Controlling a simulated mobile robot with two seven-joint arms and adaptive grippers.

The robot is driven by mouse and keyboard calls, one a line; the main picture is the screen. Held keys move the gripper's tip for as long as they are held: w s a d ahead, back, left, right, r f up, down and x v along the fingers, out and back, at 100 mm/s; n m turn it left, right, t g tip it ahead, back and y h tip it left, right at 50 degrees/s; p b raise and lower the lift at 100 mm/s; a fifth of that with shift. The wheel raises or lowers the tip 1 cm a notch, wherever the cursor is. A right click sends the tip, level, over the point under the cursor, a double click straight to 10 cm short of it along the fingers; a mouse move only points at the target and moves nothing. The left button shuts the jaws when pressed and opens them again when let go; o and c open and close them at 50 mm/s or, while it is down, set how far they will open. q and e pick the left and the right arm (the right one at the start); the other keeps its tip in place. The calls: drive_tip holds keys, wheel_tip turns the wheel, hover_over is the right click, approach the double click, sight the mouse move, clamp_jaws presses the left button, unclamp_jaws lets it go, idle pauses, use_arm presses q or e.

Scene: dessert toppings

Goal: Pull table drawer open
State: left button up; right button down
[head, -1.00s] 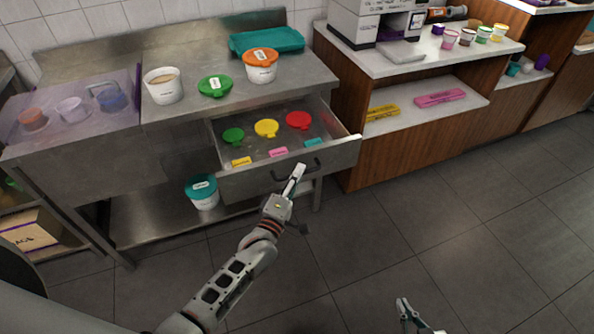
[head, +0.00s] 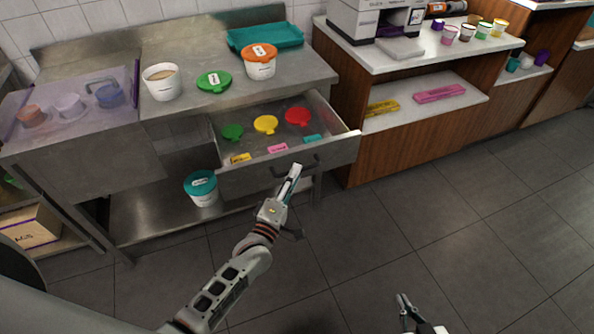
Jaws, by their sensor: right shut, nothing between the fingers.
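The metal table drawer (head: 240,180) stands pulled out from under the steel table (head: 210,108), its inside showing. Its dark bar handle (head: 312,163) is on the front panel. My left gripper (head: 294,178) is at the handle, with a pale fingertip overlapping the bar from below. The handle's middle is partly hidden by that fingertip, and I cannot tell whether they touch or whether the jaws are closed around it. My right gripper (head: 404,306) is shut and empty at the bottom edge, away from the drawer.
Green, yellow and red lids (head: 297,117) and several small coloured pieces lie in the drawer. A teal-lidded tub (head: 202,188) stands on the lower shelf. A wooden counter (head: 400,145) is at the right. The floor (head: 430,230) in front is clear.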

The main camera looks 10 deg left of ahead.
use_arm(q)
drive_tip(key=v, duration=0.9)
drive_tip(key=shift+s, duration=0.2)
drive_tip(key=shift+f, duration=0.1)
drive_tip(key=s+a+f+m+g, duration=0.2)
drive_tip(key=s+f+m+g, duration=0.2)
drive_tip(key=s+m, duration=0.4)
drive_tip(key=s+a+f+m+g+y, duration=0.1)
drive_tip(key=s+f+m+g, duration=0.3)
drive_tip(key=s+m, duration=0.4)
drive_tip(key=a+f+m, duration=0.1)
drive_tip(key=m, duration=0.1)
drive_tip(key=shift+s+a+f+m, duration=0.25)
drive_tip(key=shift+a+f+m, duration=0.05)
drive_tip(key=shift+a+f, duration=0.1)
